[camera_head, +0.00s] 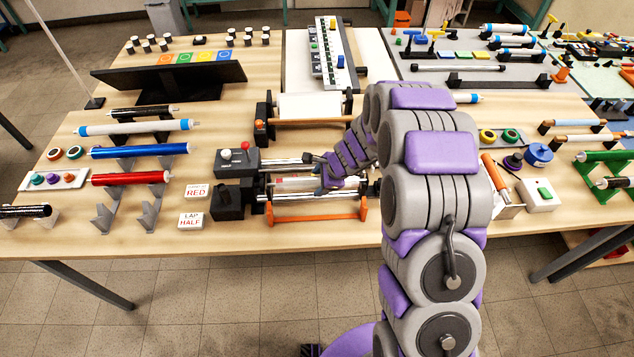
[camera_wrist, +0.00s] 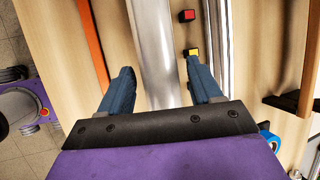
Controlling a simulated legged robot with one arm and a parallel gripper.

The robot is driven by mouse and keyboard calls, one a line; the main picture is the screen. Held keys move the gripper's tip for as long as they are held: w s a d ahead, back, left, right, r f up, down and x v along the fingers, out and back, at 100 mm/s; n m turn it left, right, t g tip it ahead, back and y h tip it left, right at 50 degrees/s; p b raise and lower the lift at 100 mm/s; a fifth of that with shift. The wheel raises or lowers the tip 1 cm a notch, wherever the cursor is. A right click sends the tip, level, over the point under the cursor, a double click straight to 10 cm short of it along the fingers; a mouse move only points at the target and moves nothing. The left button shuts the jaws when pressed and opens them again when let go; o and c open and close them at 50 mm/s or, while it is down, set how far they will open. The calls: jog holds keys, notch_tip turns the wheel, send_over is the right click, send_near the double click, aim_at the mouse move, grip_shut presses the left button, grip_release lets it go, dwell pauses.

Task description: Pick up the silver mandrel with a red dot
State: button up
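A silver cylinder (camera_wrist: 155,40), which looks like the mandrel, runs lengthwise between the two blue fingers of my gripper (camera_wrist: 158,75) in the wrist view. The fingers are apart, with a gap visible on both sides of the cylinder. I cannot see a red dot on it. In the head view my gripper (camera_head: 330,178) is low over the winding machine at the table's middle, partly hidden by my arm.
Blue (camera_head: 140,151) and red (camera_head: 131,178) tubes rest on stands at left. Two signs (camera_head: 191,220) stand near the machine.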

jog(key=c, duration=1.1)
